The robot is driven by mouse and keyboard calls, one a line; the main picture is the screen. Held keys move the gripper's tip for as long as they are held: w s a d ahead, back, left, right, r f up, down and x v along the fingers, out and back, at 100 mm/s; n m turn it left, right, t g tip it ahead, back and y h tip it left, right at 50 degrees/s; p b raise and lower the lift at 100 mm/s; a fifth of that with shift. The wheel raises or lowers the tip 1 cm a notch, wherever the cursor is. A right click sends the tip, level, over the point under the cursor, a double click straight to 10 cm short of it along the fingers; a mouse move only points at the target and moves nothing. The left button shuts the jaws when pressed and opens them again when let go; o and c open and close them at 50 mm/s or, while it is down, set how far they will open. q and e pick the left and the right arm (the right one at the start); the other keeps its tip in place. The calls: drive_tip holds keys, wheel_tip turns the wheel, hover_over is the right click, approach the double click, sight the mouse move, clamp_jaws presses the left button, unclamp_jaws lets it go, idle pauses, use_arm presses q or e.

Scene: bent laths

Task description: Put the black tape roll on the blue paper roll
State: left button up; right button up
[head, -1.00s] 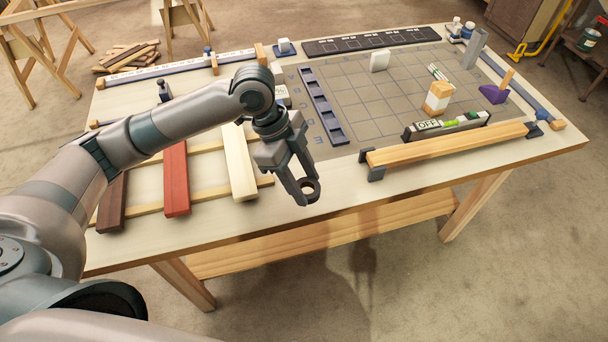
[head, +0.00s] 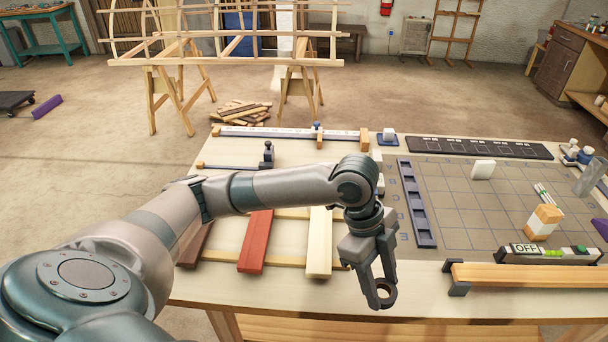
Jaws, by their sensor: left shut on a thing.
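My left gripper (head: 378,284) points down over the table's front edge, near the middle of the view. It is shut on the black tape roll (head: 388,300), a small dark ring at its fingertips, clear of the tabletop. I cannot make out a blue paper roll for certain. A long violet-blue piece (head: 47,107) lies on the floor at the far left, too small to tell what it is. My right gripper is not in view.
The worktable (head: 410,294) holds a red lath (head: 256,240), a pale lath (head: 319,242), a dark slotted strip (head: 417,203) and a grey gridded mat (head: 455,205). Trestles with a wooden frame (head: 230,62) stand behind. Floor at the left is open.

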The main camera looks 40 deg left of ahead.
use_arm(q)
drive_tip(key=shift+w+a+f+n+t, duration=0.15)
drive_tip(key=shift+f+n+t, duration=0.05)
drive_tip(key=shift+f+n, duration=0.2)
drive_tip(key=shift+w+a+f+n+t, duration=0.15)
drive_tip(key=shift+f+n+t, duration=0.1)
drive_tip(key=shift+n, duration=0.25)
drive_tip(key=w+a+f+n+t+y, duration=0.1)
drive_tip(key=n, duration=0.3)
drive_tip(key=w+a+f+n+t+y, duration=0.1)
drive_tip(key=a+f+n, duration=0.1)
drive_tip(key=n, duration=0.2)
drive_tip(key=w+a+f+n+t, duration=0.1)
drive_tip(key=w+n, duration=0.1)
drive_tip(key=n, duration=0.2)
drive_tip(key=shift+a+f+n+t+y+b, duration=0.2)
drive_tip(key=shift+f+n+t+y+b, duration=0.1)
drive_tip(key=shift+f+t+y, duration=0.1)
drive_tip(key=n, duration=0.1)
drive_tip(key=a+n+y, duration=0.1)
drive_tip(key=a+n, duration=0.1)
drive_tip(key=n, duration=0.1)
drive_tip(key=shift+w+f+y, duration=0.3)
drive_tip(key=shift+f, duration=0.05)
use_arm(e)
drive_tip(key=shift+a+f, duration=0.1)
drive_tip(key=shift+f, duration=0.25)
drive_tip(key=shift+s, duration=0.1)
